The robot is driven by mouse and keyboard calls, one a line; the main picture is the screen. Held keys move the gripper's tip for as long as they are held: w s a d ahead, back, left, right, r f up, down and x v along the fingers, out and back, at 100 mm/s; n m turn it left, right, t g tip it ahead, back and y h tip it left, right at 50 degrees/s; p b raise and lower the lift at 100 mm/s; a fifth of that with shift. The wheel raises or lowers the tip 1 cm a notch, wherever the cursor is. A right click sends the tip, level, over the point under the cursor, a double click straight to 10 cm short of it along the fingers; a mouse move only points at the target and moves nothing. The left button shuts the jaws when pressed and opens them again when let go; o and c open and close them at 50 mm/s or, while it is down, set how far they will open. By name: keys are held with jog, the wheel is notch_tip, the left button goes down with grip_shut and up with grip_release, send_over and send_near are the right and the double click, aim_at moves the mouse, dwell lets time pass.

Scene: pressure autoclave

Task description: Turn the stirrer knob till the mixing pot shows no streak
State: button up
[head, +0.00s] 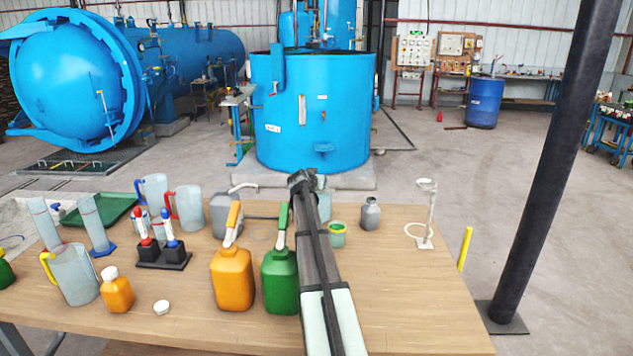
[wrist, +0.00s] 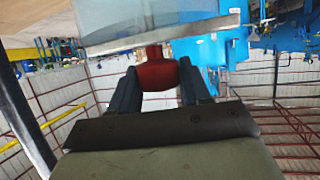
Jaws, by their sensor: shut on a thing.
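My gripper (head: 302,181) reaches over the table from the front, and my arm covers much of what is behind it in the head view. In the wrist view my gripper (wrist: 158,80) is shut on the red stirrer knob (wrist: 157,74), with a dark finger on each side. The knob joins a grey base edge, and the pale see-through mixing pot (wrist: 140,14) is beyond it. The wrist picture appears upside down. In the head view only a sliver of what seems to be the pot (head: 325,205) shows beside my arm. I cannot make out any streak.
An orange jug (head: 232,280) and a green jug (head: 280,283) stand close left of my arm. A green-banded cup (head: 337,236), a grey bottle (head: 370,215) and a ring stand (head: 425,240) are to the right. The front right table is clear.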

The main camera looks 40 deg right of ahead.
jog(key=o, duration=1)
jog(key=shift+c, duration=0.2)
jog(key=shift+r, duration=0.1)
notch_tip(320, 180, up, 10)
jog(key=shift+f, duration=0.1)
